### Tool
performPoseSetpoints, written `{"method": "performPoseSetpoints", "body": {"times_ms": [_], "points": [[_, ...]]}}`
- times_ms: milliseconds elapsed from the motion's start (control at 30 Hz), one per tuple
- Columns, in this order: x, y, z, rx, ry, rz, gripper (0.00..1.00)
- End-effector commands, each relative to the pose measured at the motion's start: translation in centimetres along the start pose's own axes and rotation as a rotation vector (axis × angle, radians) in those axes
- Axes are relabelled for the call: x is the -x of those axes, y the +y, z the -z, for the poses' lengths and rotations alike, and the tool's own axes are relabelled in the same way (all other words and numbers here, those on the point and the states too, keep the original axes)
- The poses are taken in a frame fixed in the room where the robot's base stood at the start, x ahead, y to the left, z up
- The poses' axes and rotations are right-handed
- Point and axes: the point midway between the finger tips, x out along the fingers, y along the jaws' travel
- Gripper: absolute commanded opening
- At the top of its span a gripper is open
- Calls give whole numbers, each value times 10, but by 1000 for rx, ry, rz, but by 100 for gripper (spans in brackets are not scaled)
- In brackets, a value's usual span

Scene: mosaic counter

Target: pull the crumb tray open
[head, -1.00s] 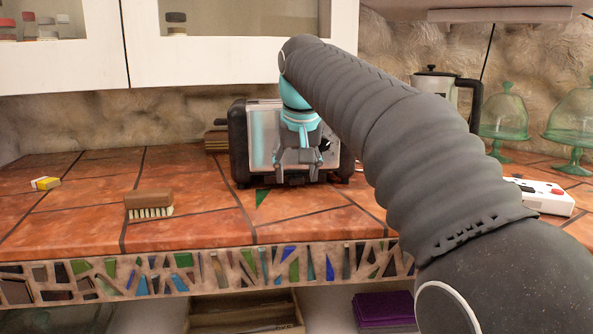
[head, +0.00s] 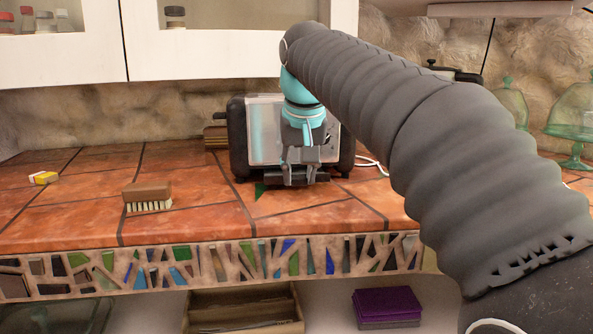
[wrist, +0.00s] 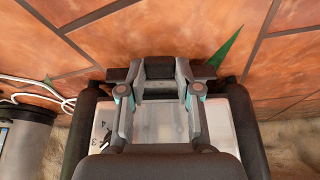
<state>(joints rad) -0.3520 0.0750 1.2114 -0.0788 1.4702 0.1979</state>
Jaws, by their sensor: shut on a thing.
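A toaster (head: 262,133) with a pale metal face and black ends stands on the tiled counter near the wall. It also shows in the wrist view (wrist: 218,125). The crumb tray (head: 275,178) is a dark bar low on the toaster's near face; in the wrist view the bar (wrist: 205,73) sits out beyond the toaster's edge. How far it is drawn out is hard to tell. My gripper (head: 300,170) is in front of the toaster, its fingers pointing down. In the wrist view my gripper (wrist: 160,80) is shut on the middle of the tray's bar.
A wooden brush (head: 148,195) and a small yellow box (head: 43,178) lie on the left of the counter (head: 90,220). A white cord (head: 372,164) lies right of the toaster. A green glass stand (head: 575,125) is at the right. The counter before the tray is clear.

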Motion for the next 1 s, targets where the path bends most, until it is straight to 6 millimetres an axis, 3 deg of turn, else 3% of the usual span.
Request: {"method": "performPoseSetpoints", "body": {"times_ms": [200,400,567,867,900,967,1000], "points": [[17,0,-45,2,2,2,0],[30,-1,-76,2,1,1,0],[35,0,-86,1,-1,1,0],[35,0,-86,1,-1,1,0],[35,0,-86,1,-1,1,40],[35,0,-86,0,-1,1,55],[35,0,-86,0,-1,1,58]]}}
